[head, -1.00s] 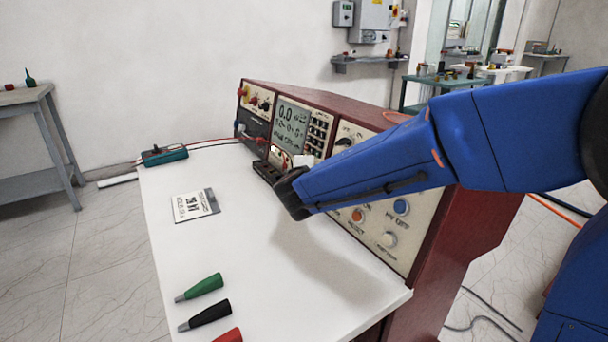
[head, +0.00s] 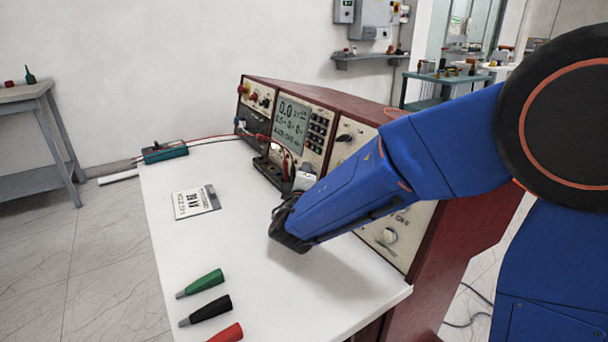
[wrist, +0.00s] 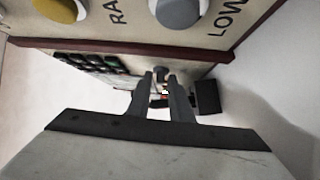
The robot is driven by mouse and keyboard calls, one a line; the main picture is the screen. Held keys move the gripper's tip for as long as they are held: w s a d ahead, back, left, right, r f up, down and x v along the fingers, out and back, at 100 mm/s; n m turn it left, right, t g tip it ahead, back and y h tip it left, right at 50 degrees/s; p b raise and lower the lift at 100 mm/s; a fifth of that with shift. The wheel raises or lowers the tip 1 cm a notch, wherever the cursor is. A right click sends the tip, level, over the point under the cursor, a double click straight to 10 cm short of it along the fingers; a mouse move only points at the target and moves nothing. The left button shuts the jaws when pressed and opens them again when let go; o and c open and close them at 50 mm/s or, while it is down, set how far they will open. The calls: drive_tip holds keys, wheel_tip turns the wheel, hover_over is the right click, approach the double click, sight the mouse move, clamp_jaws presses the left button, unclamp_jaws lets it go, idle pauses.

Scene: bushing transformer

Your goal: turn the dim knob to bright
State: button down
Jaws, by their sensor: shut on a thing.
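My gripper (wrist: 161,80) points away toward the lower edge of the instrument panel in the wrist view. Its two grey fingers are shut on a small grey knob (wrist: 160,70) that shows between the tips. No label on this knob is readable, so I cannot tell for sure that it is the dim knob. In the head view my arm hides the fingers and the knob. The console (head: 262,84) with its lit display (head: 291,121) stands along the back of the white table.
In the wrist view a large grey knob (wrist: 177,12) beside the word LOW and a yellow knob (wrist: 62,10) are close by. A black block (wrist: 207,96) sits right of the fingers. Green (head: 203,282), black (head: 208,309) and red (head: 228,333) plugs and a card (head: 195,202) lie on the table.

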drive_tip(key=shift+d+f, duration=0.1)
drive_tip(key=c, duration=1.8)
unclamp_jaws()
drive_tip(key=shift+s, duration=0.1)
drive_tip(key=s, duration=1.1)
drive_tip(key=s+a, duration=0.1)
drive_tip(key=s, duration=0.5)
drive_tip(key=shift+s+r, duration=0.1)
drive_tip(key=shift+r, duration=0.2)
